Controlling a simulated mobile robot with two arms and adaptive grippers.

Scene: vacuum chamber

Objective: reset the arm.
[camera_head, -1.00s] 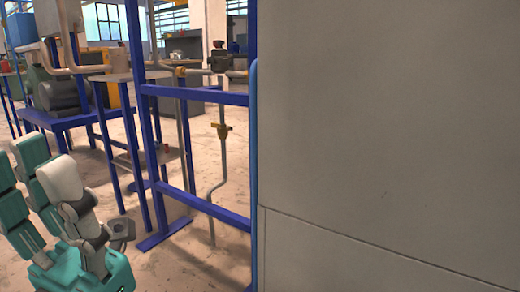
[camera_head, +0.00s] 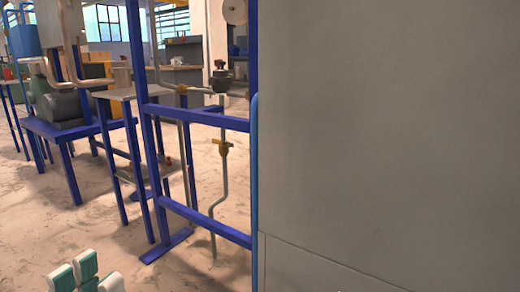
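My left gripper (camera_head: 86,274) shows only at the bottom edge, left of the middle. Several teal and pale grey fingertips stick up into the picture, with bare floor behind them. The rest of the hand and the arm is cut off below the frame, so whether the fingers are open or shut does not show. No object shows at the visible tips. My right gripper is not in view.
A large grey panel (camera_head: 390,140) fills the right half, close by. A blue frame (camera_head: 200,118) with pipes and valves stands beside it. A blue table (camera_head: 62,128) with a motor or pump (camera_head: 60,103) stands further left. The floor (camera_head: 45,225) at lower left is clear.

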